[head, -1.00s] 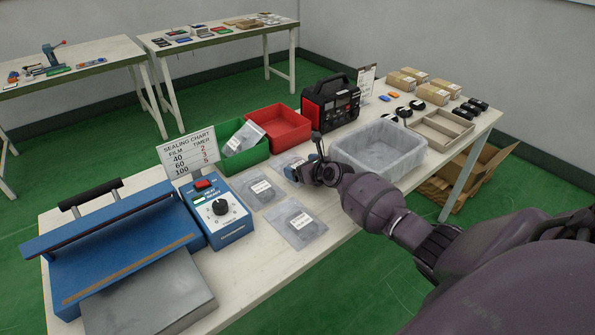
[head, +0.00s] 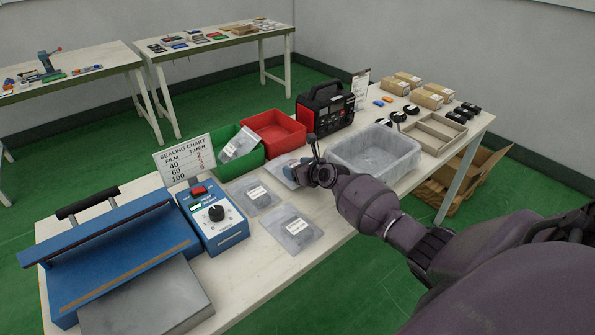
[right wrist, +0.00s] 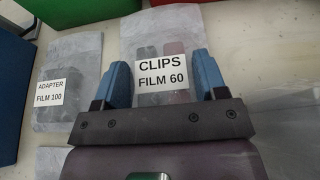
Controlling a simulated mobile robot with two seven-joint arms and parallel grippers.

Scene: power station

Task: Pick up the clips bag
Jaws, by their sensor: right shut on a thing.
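The clips bag (head: 283,166) is a clear flat bag on the white table, in front of the green bin. Its white label reads "CLIPS FILM 60" in the right wrist view (right wrist: 161,73), with dark pieces inside. My right gripper (head: 303,164) is down at this bag. In the head view the gripper hides part of the bag. I cannot tell whether the bag is lifted off the table. My left gripper is not in view.
The adapter bag (head: 254,197) lies left of the clips bag, with another bag (head: 292,229) nearer. The blue sealer (head: 110,250) is on the left. Behind are a green bin (head: 256,158) and red bin (head: 275,127). A clear tub (head: 376,152) stands close right of my gripper.

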